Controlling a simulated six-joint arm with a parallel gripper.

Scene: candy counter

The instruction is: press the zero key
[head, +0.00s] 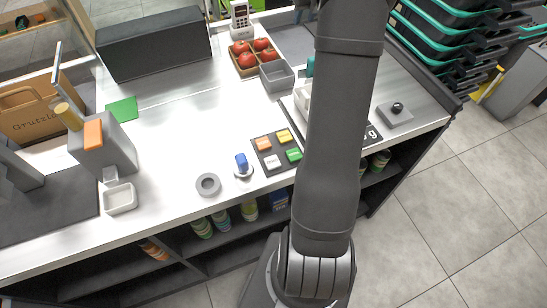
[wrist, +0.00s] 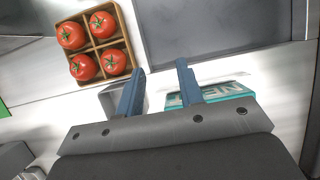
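A dark key panel (head: 257,146) lies on the white counter in the head view, just left of my arm. It bears an orange key (head: 264,144), a yellow key (head: 284,136), a white key (head: 272,161) and a green key (head: 293,155). Their lettering is too small to read, so I cannot tell which is the zero key. My gripper (wrist: 160,78) shows in the wrist view with its two blue fingers apart and nothing between them. In the head view my arm hides it. No key of the panel shows in the wrist view.
A dark display (head: 372,134) is partly behind my arm. A blue-handled stamp (head: 242,162) and grey ring (head: 208,184) stand left of the panel.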

